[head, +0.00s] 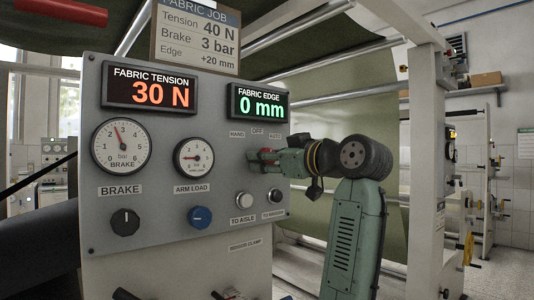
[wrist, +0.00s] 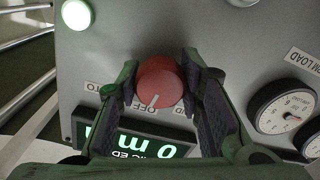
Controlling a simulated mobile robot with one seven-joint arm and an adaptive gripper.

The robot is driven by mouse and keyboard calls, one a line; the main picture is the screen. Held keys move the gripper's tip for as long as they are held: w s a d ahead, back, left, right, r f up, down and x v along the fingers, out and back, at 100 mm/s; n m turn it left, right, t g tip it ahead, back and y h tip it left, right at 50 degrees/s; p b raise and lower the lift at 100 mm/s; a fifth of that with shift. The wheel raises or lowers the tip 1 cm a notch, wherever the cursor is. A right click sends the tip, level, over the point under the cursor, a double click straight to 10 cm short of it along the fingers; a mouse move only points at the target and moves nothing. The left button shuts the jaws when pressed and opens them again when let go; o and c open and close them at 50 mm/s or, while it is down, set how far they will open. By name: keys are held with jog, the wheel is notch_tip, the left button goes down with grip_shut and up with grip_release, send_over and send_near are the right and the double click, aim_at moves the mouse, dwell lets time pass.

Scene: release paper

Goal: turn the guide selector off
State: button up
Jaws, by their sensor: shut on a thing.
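The guide selector is a red round knob (wrist: 160,82) on the grey control panel (head: 150,262), with OFF, HAND and AUTO labels around it. In the wrist view, which shows the panel upside down, its white pointer line faces the OFF label (wrist: 150,112). My gripper (head: 268,158) reaches the panel from the right in the head view, just below the fabric edge display. In the wrist view its two dark-padded fingers (wrist: 160,74) are on either side of the knob, shut on it. In the head view the fingers mostly hide the knob.
The fabric edge display (head: 259,104) reads 0 mm and the fabric tension display (head: 149,88) reads 30 N. Two push buttons (head: 244,200) sit below my gripper. A blue knob (head: 200,217) and a black brake knob (head: 125,222) are further left. A machine post (head: 426,160) stands right of my arm.

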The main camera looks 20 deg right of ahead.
jog(key=shift+n, duration=0.7)
jog(key=o, duration=1.2)
jog(key=shift+c, duration=0.2)
jog(key=v, duration=1.2)
